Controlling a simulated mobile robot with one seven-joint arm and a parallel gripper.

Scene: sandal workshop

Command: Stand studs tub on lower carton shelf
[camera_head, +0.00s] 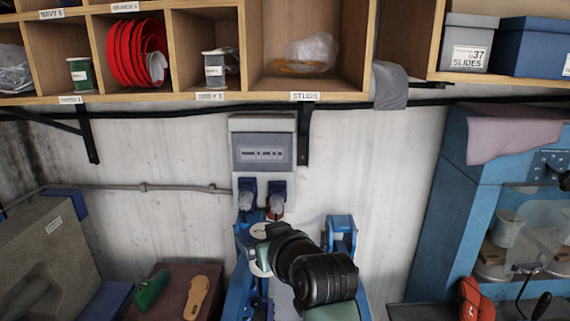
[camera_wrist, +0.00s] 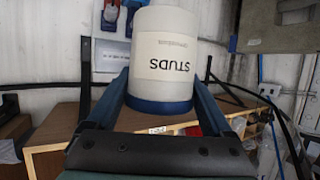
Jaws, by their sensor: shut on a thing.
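The studs tub (camera_wrist: 165,30) is a white cylinder with a blue band and the black word STUDS, which reads upside down in the wrist view. My gripper (camera_wrist: 160,88) is shut on it, with one dark blue finger on each side. In the head view my gripper is hidden or hard to make out near the blue machine below the switch box, and I cannot pick out the tub there for sure. At the upper right a wooden shelf (camera_head: 500,79) carries a grey carton (camera_head: 470,42) marked 37 SLIDES and a blue carton (camera_head: 540,47).
Wooden cubbies (camera_head: 180,97) run along the top left; the one labelled STUDS holds a clear plastic bag (camera_head: 312,50). A grey cloth (camera_head: 390,85) hangs between cubbies and carton shelf. A switch box (camera_head: 263,145) is on the wall. A blue machine (camera_head: 455,190) stands at right.

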